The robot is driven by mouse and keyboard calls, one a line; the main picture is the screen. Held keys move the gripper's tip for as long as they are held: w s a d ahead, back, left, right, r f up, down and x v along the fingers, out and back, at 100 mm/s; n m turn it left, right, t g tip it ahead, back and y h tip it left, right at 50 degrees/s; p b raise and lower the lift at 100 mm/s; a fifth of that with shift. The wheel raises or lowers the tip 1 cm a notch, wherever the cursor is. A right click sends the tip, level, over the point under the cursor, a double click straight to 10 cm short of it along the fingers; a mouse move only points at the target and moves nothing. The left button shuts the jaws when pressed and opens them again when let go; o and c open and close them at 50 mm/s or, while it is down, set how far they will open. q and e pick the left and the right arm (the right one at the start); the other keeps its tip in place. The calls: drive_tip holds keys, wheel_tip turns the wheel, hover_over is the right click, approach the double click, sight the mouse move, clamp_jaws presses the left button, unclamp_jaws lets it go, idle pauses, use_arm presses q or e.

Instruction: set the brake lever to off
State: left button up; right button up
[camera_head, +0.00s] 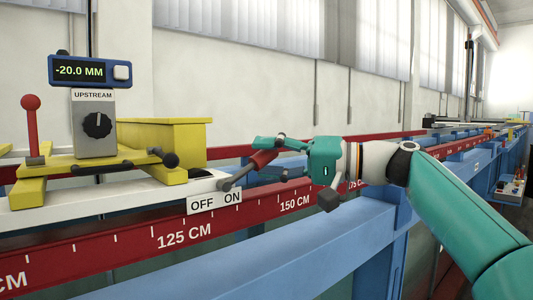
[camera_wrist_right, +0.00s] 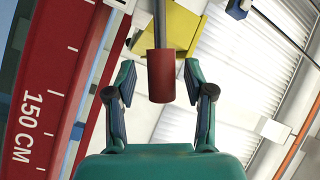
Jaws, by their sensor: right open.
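The brake lever has a dark rod and a red cylindrical grip (camera_head: 262,160). It leans up and to the right from its pivot, toward the ON side of the white OFF/ON label (camera_head: 214,202). My right gripper (camera_head: 290,169) is open beside the grip, coming from the right. In the right wrist view the red grip (camera_wrist_right: 161,76) lies between the spread fingertips of the right gripper (camera_wrist_right: 158,72), with a gap on both sides. One finger partly overlaps the grip area in the head view. My left gripper is not in view.
A yellow carriage (camera_head: 165,130) carries a post with a black knob (camera_head: 97,125), a display reading -20.0 MM (camera_head: 79,71) and a red ball-topped lever (camera_head: 31,103). A red rail with centimetre marks (camera_head: 185,234) and a blue beam (camera_head: 290,240) run below.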

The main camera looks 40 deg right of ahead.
drive_tip(key=shift+w+a, duration=0.35)
drive_tip(key=shift+w, duration=0.05)
